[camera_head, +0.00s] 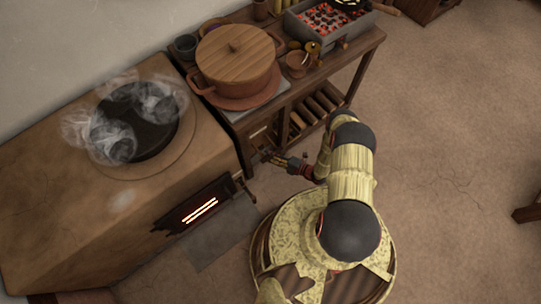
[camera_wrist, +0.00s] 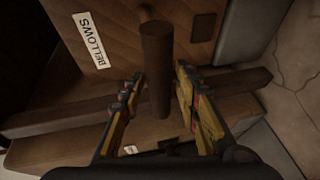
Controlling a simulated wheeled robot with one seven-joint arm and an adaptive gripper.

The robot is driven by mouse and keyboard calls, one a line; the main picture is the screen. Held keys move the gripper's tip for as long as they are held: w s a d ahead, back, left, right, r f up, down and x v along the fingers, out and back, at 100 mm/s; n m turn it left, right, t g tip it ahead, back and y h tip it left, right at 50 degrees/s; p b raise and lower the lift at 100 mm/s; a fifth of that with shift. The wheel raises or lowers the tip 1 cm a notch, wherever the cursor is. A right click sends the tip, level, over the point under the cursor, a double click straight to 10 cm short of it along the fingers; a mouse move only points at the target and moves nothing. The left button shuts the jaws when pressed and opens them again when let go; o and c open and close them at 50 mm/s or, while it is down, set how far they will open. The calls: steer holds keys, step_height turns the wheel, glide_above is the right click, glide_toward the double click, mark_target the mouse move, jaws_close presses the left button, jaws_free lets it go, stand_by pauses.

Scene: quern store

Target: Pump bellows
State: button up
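In the wrist view a brown cylindrical handle (camera_wrist: 157,62) stands in front of a wooden panel with a white label (camera_wrist: 90,40) reading BELLOWS. My gripper (camera_wrist: 158,82) has its two yellow-and-grey fingers apart, one on each side of the handle, with narrow gaps still showing. In the head view my gripper (camera_head: 268,157) is low, between the stove and the wooden table. A horizontal wooden bar (camera_wrist: 50,119) runs across behind the handle. The bellows body is mostly hidden in the head view.
A clay stove (camera_head: 60,200) with a steaming dark pot opening (camera_head: 135,135) and a glowing slot (camera_head: 200,210) stands at left. A table holds a lidded pot (camera_head: 236,62) and a coal brazier (camera_head: 325,20). The floor (camera_head: 450,130) to the right is mostly clear.

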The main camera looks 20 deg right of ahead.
jaws_close()
stand_by(0.6)
